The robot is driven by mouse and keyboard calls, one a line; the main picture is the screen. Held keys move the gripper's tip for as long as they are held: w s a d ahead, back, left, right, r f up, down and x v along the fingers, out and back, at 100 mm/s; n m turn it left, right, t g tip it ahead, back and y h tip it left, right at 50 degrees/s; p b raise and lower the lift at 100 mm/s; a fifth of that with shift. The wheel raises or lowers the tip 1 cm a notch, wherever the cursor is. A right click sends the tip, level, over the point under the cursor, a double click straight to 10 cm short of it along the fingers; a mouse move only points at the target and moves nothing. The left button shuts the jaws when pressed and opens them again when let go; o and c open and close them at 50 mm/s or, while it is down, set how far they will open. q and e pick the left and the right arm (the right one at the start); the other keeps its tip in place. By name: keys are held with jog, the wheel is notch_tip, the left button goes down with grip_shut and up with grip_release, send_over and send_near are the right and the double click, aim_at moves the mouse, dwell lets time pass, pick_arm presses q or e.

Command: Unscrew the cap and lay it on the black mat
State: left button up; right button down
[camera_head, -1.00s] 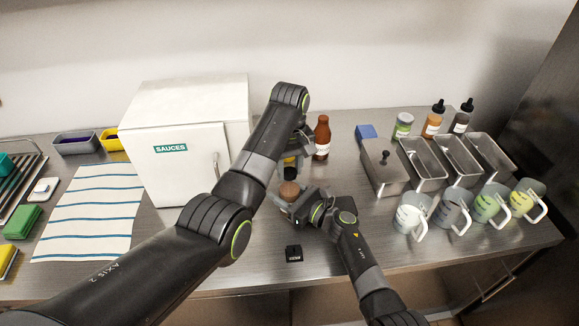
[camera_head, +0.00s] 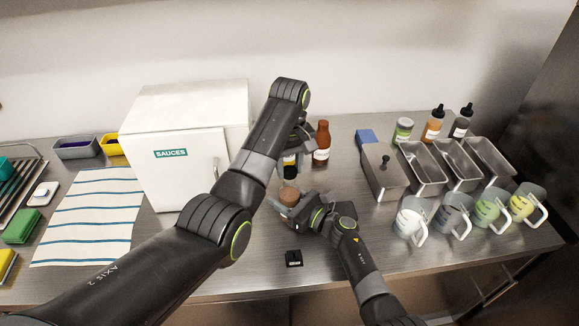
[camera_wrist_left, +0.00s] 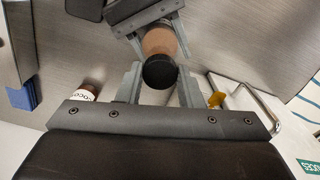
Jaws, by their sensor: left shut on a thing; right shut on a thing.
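My left gripper (camera_head: 290,173) is shut on a black cap (camera_wrist_left: 159,72), which sits between its fingertips in the left wrist view. My right gripper (camera_head: 296,211) is shut on a brown-filled bottle (camera_head: 289,197) just below the cap. In the left wrist view the bottle (camera_wrist_left: 159,42) lies right behind the cap, so contact there cannot be told. In the head view a greyish gap shows between cap and brown part. I cannot pick out the black mat for sure; a dark patch (camera_wrist_left: 85,8) in the left wrist view may be it.
A small black block (camera_head: 293,258) with white lettering stands at the front. A white SAUCES freezer (camera_head: 185,150) is left of the grippers. A brown bottle (camera_head: 321,143) stands behind them. Metal pans (camera_head: 422,168) and several cups (camera_head: 410,218) fill the right. The front counter is mostly clear.

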aim_at(289, 170)
pick_arm(q)
jog(key=shift+r, duration=2)
pick_arm(e)
jog(key=shift+c, duration=2.4)
grip_release()
